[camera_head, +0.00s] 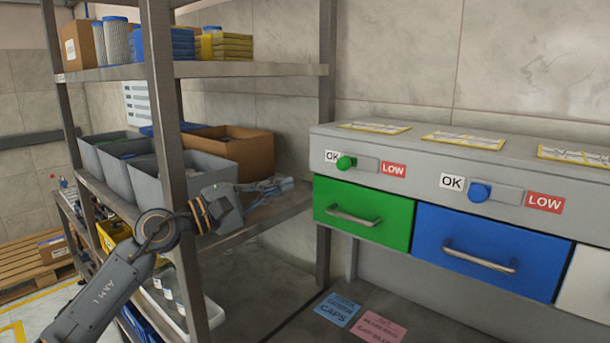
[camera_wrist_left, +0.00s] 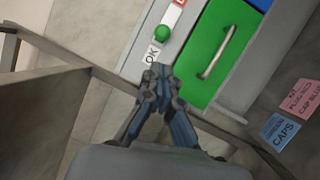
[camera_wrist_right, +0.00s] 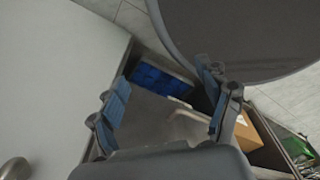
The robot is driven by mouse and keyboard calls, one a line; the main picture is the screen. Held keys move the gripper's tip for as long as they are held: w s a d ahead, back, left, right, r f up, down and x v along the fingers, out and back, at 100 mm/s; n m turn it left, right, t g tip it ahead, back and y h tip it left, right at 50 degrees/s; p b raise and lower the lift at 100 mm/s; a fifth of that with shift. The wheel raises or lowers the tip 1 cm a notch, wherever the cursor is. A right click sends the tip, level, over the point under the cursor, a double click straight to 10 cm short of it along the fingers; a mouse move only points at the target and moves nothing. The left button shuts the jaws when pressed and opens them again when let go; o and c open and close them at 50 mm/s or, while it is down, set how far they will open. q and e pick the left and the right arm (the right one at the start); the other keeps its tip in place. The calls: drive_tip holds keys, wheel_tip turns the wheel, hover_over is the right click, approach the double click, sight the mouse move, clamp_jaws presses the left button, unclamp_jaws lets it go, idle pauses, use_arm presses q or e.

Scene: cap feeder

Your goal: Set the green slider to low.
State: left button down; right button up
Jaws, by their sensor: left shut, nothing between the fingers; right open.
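The green slider knob (camera_head: 346,162) sits at the OK end of its slot, above the green drawer (camera_head: 364,212). A white OK label (camera_head: 331,156) is on its left and a red LOW label (camera_head: 393,170) on its right. The knob also shows in the left wrist view (camera_wrist_left: 162,32), just beyond the fingertips. My left gripper (camera_head: 284,184) is shut and empty, left of the feeder and apart from the knob. My right gripper (camera_wrist_right: 163,88) is open and empty, seen only in the right wrist view, away from the slider.
A blue slider knob (camera_head: 480,192) at OK and a blue drawer (camera_head: 487,252) are to the right. A metal shelf (camera_head: 240,70) with grey bins (camera_head: 208,181) stands close beside my left arm. Blue and pink notes (camera_head: 338,309) lie below the drawers.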

sight(337, 165)
use_arm(q)
drive_tip(key=p+x, duration=0.4)
drive_tip(key=x, duration=0.5)
drive_tip(key=shift+d, duration=0.25)
drive_tip(key=shift+w+r, duration=0.1)
drive_tip(key=shift+d+r+p, duration=0.1)
drive_tip(key=shift+d+p, duration=0.2)
drive_tip(key=shift+p, duration=0.05)
drive_tip(key=s+d+p, duration=0.1)
drive_tip(key=s+d, duration=0.1)
drive_tip(key=d, duration=0.1)
drive_tip(key=shift+s, duration=0.35)
drive_tip(key=shift+f, duration=0.2)
